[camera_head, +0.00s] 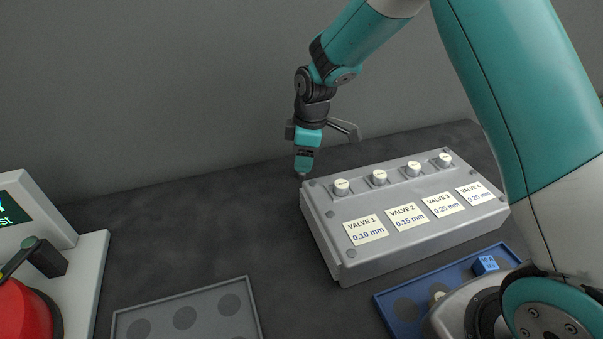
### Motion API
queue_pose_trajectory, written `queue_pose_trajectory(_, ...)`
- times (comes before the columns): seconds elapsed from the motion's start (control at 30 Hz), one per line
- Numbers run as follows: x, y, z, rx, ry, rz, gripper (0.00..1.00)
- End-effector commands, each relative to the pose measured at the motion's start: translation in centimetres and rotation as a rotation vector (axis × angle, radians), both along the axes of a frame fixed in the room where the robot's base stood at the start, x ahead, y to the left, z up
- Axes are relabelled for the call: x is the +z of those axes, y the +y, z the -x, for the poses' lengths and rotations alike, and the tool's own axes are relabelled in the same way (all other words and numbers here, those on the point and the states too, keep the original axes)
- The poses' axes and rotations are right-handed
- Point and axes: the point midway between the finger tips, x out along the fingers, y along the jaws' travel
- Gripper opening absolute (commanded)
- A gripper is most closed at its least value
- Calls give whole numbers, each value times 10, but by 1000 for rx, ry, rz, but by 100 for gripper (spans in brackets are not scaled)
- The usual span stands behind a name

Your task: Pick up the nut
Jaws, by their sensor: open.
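A grey valve block (350,270) stands on the dark bench, with labels for valves 1 to 4. Several round pale metal caps stand along its far edge; the leftmost, above the valve 1 label, is a cap (342,187). No part is plainly recognisable as a separate nut, and I cannot tell whether one of these caps is it. My gripper (304,173) points down just beyond the block's far left corner, left of the valve 1 cap. It is open, seen nearly edge-on, and nothing shows held in it. Its fingertips are low, near the bench.
A blue tray (388,299) with a small blue block (485,265) lies in front of the valve block, partly hidden by my arm. A grey tray (258,312) with dark round spots lies front left. A console with a red knob (22,312) stands at far left. The back-left bench is clear.

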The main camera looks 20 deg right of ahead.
Motion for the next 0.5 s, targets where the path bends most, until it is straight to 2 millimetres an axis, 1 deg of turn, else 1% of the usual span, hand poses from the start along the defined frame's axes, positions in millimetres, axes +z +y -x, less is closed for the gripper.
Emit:
queue_pose_trajectory(0.1, -18, 0, -1, 0, 7, 1, 50)
queue_pose_trajectory(0.23, -36, 2, -3, -1, 4, 1, 50)
queue_pose_trajectory(0.33, -43, 2, -3, -1, 2, 1, 50)
queue_pose_trajectory(0.5, -44, 3, -3, -1, 0, 1, 50)
